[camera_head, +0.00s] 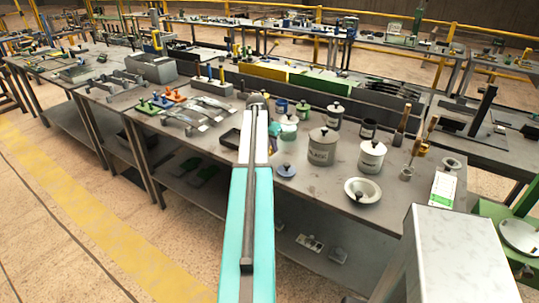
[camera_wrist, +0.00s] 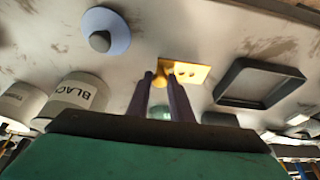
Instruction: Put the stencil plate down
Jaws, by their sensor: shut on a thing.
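A dark shallow tray (camera_wrist: 258,83) lies beside the plate, and a blue disc with a dark knob (camera_wrist: 105,32) on its other side. Lidded pots, including a large one (camera_head: 323,146), and a white bowl (camera_head: 362,190) stand to the right.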

